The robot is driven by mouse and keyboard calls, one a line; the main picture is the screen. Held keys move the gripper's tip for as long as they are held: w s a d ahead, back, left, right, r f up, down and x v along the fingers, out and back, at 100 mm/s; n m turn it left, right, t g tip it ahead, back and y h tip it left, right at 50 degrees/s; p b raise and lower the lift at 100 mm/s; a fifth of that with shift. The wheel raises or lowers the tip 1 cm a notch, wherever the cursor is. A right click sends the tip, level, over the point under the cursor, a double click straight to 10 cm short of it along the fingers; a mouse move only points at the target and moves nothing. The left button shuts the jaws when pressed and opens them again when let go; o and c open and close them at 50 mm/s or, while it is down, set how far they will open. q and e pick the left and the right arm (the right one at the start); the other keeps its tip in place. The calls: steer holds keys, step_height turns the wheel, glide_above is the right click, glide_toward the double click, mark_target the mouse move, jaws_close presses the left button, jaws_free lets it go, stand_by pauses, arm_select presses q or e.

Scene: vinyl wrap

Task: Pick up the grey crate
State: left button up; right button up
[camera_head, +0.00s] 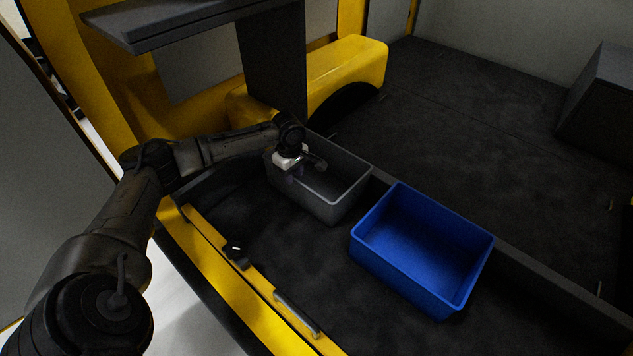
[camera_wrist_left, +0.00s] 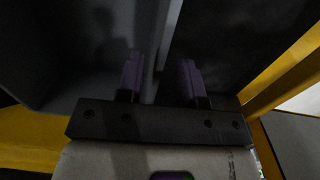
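The grey crate (camera_head: 308,202) is an open, empty-looking box on the dark floor of the cargo bed, left of the blue crate. My left gripper (camera_head: 299,170) is at the crate's left end, close to its rim, and covers part of it in the head view. In the left wrist view, the two purple fingers of the gripper (camera_wrist_left: 160,75) are spread apart. A pale edge of the crate wall (camera_wrist_left: 163,45) runs between them, with a gap to the fingers. Whether the fingertips reach below the rim is hard to tell. My right gripper is in neither view.
A blue crate (camera_head: 425,250) stands right of the grey one, with a narrow gap between. A yellow ledge with a dark latch (camera_head: 237,254) and handle edges the bed at the front left. A dark shelf (camera_head: 180,22) overhangs at the back.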

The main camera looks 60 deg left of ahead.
arm_select(q)
steer(key=shift+w+d+f+b, duration=0.1)
steer(key=shift+d+f+b, duration=0.05)
steer(key=shift+f+b, duration=0.9)
steer(key=shift+w+d+f+b, duration=0.15)
steer(key=shift+f+b, duration=0.65)
steer(key=shift+f, duration=0.8)
steer(key=shift+s, duration=0.1)
steer(key=shift+r, duration=0.1)
steer(key=shift+c, duration=1.3)
jaws_close()
